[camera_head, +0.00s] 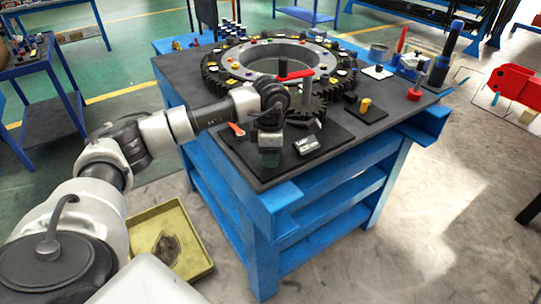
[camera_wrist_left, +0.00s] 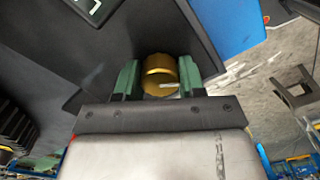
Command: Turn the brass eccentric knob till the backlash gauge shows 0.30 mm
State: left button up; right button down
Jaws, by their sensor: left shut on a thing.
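The brass eccentric knob (camera_wrist_left: 160,72) is a round, gold-coloured cylinder with a light mark on its face, in the left wrist view. My left gripper (camera_wrist_left: 160,80) has its green fingers on either side of it and is shut on it. In the head view my left gripper (camera_head: 269,158) points down at the front left of the bench top and hides the knob. My right gripper is not in view.
A large dark ring gear (camera_head: 212,82) and a smaller gear (camera_head: 303,107) with a red-handled part (camera_head: 295,75) above stand behind the gripper on the blue bench. A yellow peg (camera_head: 364,105) stands to the right. A yellow tray (camera_head: 205,262) lies on the floor.

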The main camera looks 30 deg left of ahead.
pick_arm(q)
jog(key=shift+r+m, duration=0.1)
jog(key=shift+m, duration=0.2)
jog(key=o, duration=0.9)
notch_tip(320, 180, up, 11)
jog(key=shift+f+b, duration=0.15)
jog(key=shift+b, duration=0.15)
jog(key=shift+f, duration=0.1)
dwell(0.4)
